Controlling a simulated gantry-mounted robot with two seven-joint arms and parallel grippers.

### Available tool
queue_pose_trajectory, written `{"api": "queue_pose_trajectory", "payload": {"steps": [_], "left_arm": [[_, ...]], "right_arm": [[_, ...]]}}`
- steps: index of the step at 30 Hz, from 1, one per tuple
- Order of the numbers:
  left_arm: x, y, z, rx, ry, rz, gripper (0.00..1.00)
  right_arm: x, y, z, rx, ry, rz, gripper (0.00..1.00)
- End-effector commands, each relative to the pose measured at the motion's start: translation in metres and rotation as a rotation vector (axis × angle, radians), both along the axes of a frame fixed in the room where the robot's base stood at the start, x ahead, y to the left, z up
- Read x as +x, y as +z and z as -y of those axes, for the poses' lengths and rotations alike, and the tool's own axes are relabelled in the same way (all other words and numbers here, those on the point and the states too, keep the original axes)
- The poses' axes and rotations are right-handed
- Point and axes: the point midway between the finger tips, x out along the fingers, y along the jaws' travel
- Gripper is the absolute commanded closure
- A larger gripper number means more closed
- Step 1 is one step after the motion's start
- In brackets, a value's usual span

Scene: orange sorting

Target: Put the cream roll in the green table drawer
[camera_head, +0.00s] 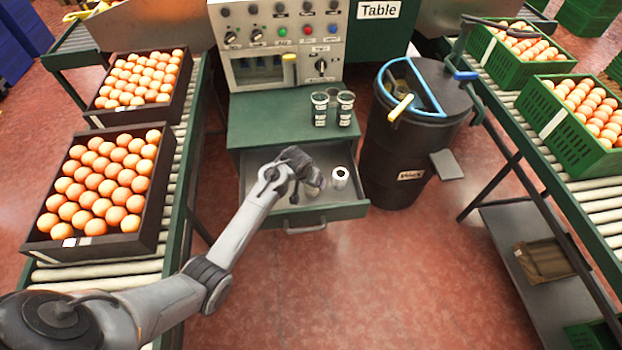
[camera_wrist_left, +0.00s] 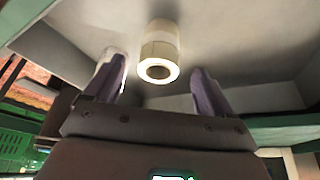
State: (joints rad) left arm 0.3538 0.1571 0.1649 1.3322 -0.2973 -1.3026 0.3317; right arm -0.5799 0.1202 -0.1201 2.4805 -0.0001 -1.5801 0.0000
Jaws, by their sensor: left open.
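The cream roll (camera_head: 340,177) stands inside the open drawer (camera_head: 320,213) of the green table (camera_head: 270,117), near the drawer's right side. My left gripper (camera_head: 316,181) is over the drawer, just left of the roll. In the left wrist view the roll (camera_wrist_left: 160,54) shows beyond and between the two spread fingers of my left gripper (camera_wrist_left: 160,84), with its round end and dark core hole facing the camera. The fingers appear apart from it, and the gripper is open and empty. My right gripper is not in view.
A black bin (camera_head: 405,150) stands close to the drawer's right. Conveyors flank the table, with dark egg crates (camera_head: 150,205) left and green crates (camera_head: 570,140) right. The floor in front is clear.

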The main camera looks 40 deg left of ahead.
Motion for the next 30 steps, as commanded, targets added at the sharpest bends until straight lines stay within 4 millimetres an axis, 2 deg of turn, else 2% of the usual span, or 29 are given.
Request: {"api": "queue_pose_trajectory", "payload": {"steps": [1, 8, 14, 17, 20, 23, 26, 30], "left_arm": [[-0.003, 0.013, 0.002, -0.001, -0.002, 0.002, 0.16], [-0.015, 0.04, 0.004, -0.001, -0.002, 0.001, 0.16], [-0.022, 0.046, 0.006, 0.003, -0.004, -0.002, 0.16], [-0.034, 0.043, 0.01, 0.018, -0.018, -0.008, 0.16], [-0.058, 0.037, 0.019, 0.046, -0.048, -0.02, 0.16], [-0.091, 0.033, 0.033, 0.075, -0.092, -0.031, 0.16], [-0.134, 0.032, 0.054, 0.099, -0.148, -0.047, 0.16], [-0.202, 0.041, 0.09, 0.105, -0.237, -0.064, 0.16]], "right_arm": [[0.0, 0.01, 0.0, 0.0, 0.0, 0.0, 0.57], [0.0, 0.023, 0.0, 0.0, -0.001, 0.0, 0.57], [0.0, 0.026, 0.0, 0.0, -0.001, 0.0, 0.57], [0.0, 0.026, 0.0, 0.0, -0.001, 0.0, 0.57], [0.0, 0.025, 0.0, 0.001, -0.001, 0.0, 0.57], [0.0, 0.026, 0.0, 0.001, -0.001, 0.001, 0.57], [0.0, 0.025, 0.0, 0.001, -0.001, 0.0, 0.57], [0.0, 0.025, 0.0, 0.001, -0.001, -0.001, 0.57]]}}
